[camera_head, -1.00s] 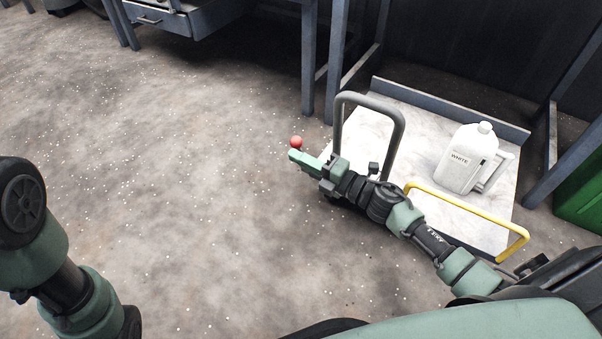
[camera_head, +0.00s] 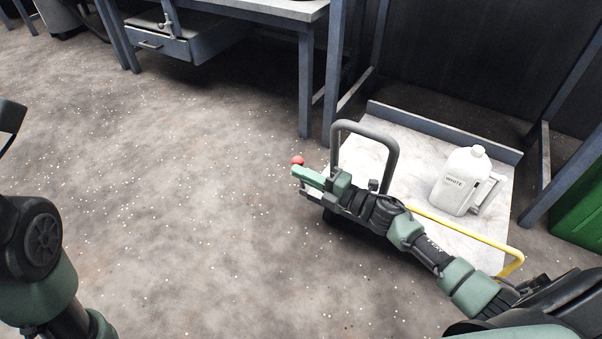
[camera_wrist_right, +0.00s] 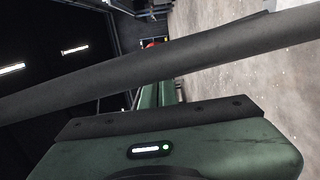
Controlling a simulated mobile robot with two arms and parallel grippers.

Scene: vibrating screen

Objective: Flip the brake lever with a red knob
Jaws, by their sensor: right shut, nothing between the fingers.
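The red knob (camera_head: 298,160) of the brake lever shows in the head view, just beyond the tip of my right gripper (camera_head: 299,173). I cannot tell whether they touch. The lever's shaft is hidden behind the gripper. My right gripper is shut with nothing in its fingers. In the right wrist view, the green fingers (camera_wrist_right: 160,96) are close together and a small part of the red knob (camera_wrist_right: 152,44) shows past them. My left arm is at the left edge of the head view; its gripper is not seen.
A platform cart (camera_head: 400,145) carries a white jug (camera_head: 459,182). Its grey handle (camera_head: 365,127) stands close beside my right wrist; a grey bar (camera_wrist_right: 170,70) crosses the wrist view. A yellow rail (camera_head: 465,232) lies behind my forearm. Floor to the left is clear.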

